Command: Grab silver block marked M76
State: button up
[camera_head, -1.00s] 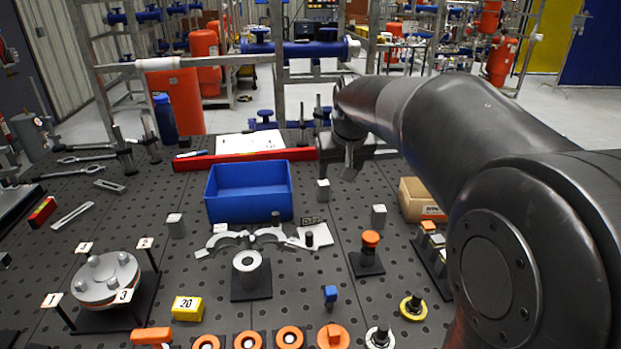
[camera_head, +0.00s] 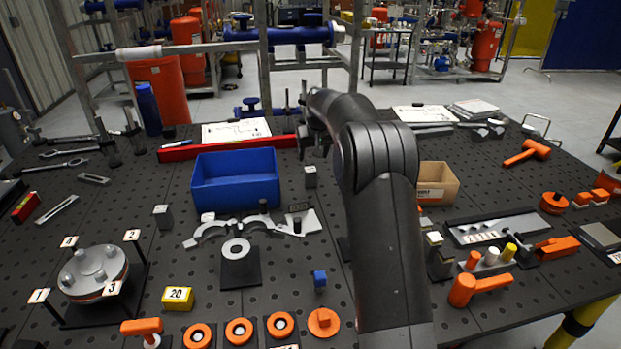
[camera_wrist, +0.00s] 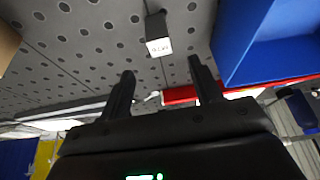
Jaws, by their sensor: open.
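A small silver block (camera_head: 311,177) stands on the dark perforated table, just right of the blue bin. In the wrist view, a silver block (camera_wrist: 158,46) with a labelled pale face lies beyond the fingertips, roughly between their lines. The marking is too small to read surely. Another silver block (camera_head: 162,218) stands left of the bin. My gripper (camera_wrist: 163,78) is open and empty, its two dark fingers apart.
The blue bin (camera_head: 236,205) stands beside the block; its wall also shows in the wrist view (camera_wrist: 245,45). The red bar (camera_head: 228,148) lies behind it. A cardboard box (camera_head: 437,193) is right of my arm. Silver curved parts (camera_head: 310,222) lie in front.

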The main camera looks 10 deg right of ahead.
aim_at(311, 169)
jog(key=x, duration=1)
jog(key=shift+f, duration=0.1)
jog(key=shift+c, duration=0.6)
grip_shut()
